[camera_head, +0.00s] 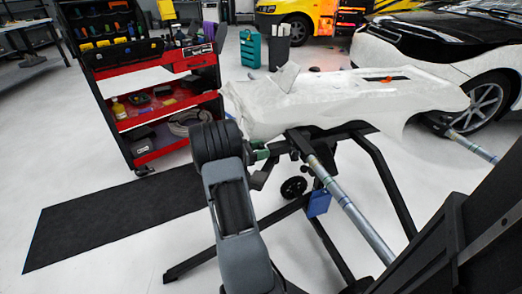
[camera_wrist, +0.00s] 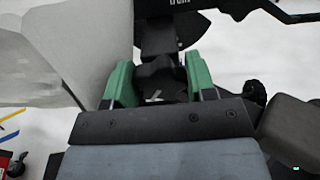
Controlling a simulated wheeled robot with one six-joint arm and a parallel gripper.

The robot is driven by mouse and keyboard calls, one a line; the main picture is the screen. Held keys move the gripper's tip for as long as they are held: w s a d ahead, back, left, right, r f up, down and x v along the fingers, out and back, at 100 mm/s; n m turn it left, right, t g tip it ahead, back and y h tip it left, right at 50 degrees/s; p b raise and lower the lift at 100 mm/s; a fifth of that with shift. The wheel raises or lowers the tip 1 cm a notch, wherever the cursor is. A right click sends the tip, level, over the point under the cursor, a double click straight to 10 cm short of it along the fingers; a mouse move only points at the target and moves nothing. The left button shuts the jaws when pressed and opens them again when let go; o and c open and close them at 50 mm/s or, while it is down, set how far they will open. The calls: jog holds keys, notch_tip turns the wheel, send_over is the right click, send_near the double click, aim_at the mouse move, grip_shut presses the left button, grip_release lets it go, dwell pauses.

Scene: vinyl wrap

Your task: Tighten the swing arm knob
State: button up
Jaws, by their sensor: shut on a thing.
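In the wrist view, my gripper (camera_wrist: 160,90) has two green fingers shut on a dark knob (camera_wrist: 160,73) between them. The gripper body hides the lower part of that view. In the head view, my grey arm reaches up to the stand, and a green bit of my gripper (camera_head: 261,152) shows at the stand's left end, below the white panel. The knob is hidden there. The stand (camera_head: 385,185) has black legs and a metal swing arm tube (camera_head: 350,208).
A white car panel (camera_head: 350,95) lies on top of the stand, close above my gripper. A red tool cart (camera_head: 165,115) stands at the left, with a black mat (camera_head: 110,222) before it. A white car (camera_head: 480,85) stands at the back right. The floor at lower left is open.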

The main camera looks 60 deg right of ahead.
jog(key=shift+m+b, duration=0.7)
jog(key=shift+m, duration=2.1)
jog(key=o, duration=0.9)
jog(key=shift+a, duration=0.1)
